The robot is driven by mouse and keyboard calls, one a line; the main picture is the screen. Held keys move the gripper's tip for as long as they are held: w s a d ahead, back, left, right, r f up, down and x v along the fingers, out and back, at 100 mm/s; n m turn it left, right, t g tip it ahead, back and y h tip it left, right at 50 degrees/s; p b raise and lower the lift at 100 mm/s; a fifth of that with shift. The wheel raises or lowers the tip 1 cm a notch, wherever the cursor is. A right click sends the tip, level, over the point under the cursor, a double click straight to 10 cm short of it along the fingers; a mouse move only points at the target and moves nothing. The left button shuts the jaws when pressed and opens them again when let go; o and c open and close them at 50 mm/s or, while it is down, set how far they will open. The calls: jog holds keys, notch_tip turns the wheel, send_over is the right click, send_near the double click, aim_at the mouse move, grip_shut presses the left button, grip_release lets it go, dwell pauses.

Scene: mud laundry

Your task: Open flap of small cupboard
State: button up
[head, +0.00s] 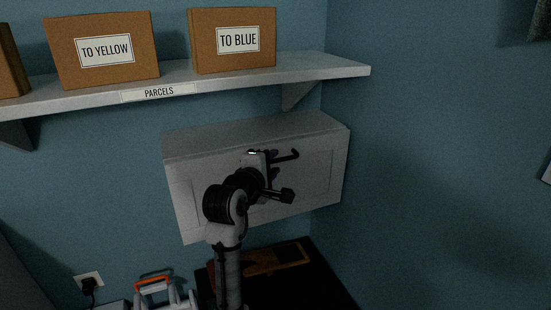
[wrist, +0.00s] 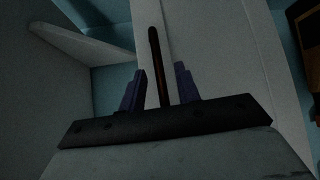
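The small white cupboard (head: 325,180) is mounted on the wall below the shelf, and its front flap (head: 318,178) looks closed. A dark reddish bar handle (head: 289,156) shows on the flap; my arm hides part of the flap's front. My gripper (head: 270,160) is in front of the flap at the handle. In the wrist view, the two bluish fingers of my gripper (wrist: 160,80) stand apart, with the handle (wrist: 154,45) seen between them. There appear to be gaps on both sides of the handle, so I see no grip on it.
A white shelf (head: 310,68) labelled PARCELS runs above the cupboard, carrying cardboard boxes marked TO YELLOW (head: 130,72) and TO BLUE (head: 205,50). A blue wall (head: 430,170) stands close on the right. Below are a dark surface (head: 320,285) and an orange-handled item (head: 152,281).

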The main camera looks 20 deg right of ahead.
jog(key=shift+x, duration=1.2)
grip_shut()
